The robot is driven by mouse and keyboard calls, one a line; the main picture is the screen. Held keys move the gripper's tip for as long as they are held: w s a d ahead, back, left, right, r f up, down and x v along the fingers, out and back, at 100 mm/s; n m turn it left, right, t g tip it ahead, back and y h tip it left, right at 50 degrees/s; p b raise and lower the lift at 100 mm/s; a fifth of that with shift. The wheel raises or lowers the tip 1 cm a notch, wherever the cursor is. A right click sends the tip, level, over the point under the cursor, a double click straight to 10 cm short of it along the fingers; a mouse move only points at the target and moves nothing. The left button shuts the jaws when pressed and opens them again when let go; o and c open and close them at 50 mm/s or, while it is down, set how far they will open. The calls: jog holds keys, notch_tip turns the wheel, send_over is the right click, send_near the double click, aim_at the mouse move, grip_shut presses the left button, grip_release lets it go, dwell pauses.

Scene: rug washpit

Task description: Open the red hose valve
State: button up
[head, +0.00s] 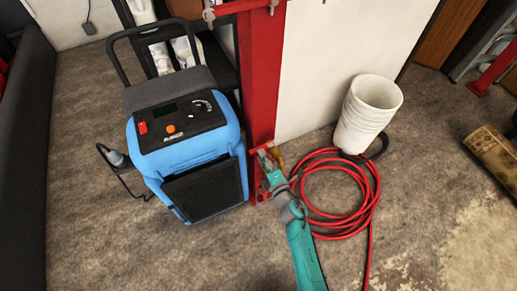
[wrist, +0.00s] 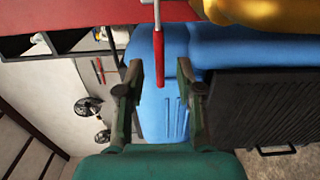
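The red valve lever (wrist: 159,62) hangs from a grey metal stem (wrist: 156,12) in the wrist view, its long side pointing toward my gripper. My gripper (wrist: 160,68) is open, with one finger on each side of the lever. A gap shows between the lever and each finger, so I see no contact. In the head view my gripper (head: 266,158) is at the lower part of the red post (head: 260,85). There my arm and gripper largely hide the valve. A yellow part (head: 278,156) shows just beside the gripper.
A blue machine (head: 195,155) with a black handle stands close left of the post. A red hose (head: 333,233) lies coiled on the floor to the right, by stacked white buckets (head: 366,115). A rolled rug (head: 495,158) lies at the far right.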

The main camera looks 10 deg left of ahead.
jog(key=shift+x, duration=2.1)
grip_shut()
